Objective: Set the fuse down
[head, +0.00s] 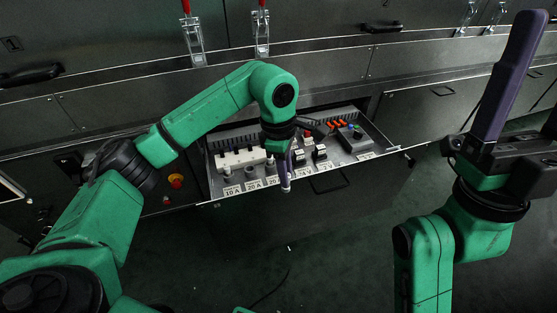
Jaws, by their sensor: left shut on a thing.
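My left gripper (285,181) points down over the front of the open drawer (391,150). Its purple fingers are shut on the fuse (286,189), a small pale piece showing at the fingertips. Most of the fuse is hidden by the fingers, and I cannot tell whether it touches the drawer. Labels along the drawer's front edge include 10 A (233,191), with more to its right. My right gripper (512,75) is raised at the right, away from the drawer. Its purple fingers overlap in the view, so its opening does not show.
In the drawer, a white block (240,158) stands left, several small black pieces (319,152) stand in the middle, and a grey box with a black knob (353,138) stands right. A red button (177,181) is on the left panel. Red-handled clamps (261,35) stand behind.

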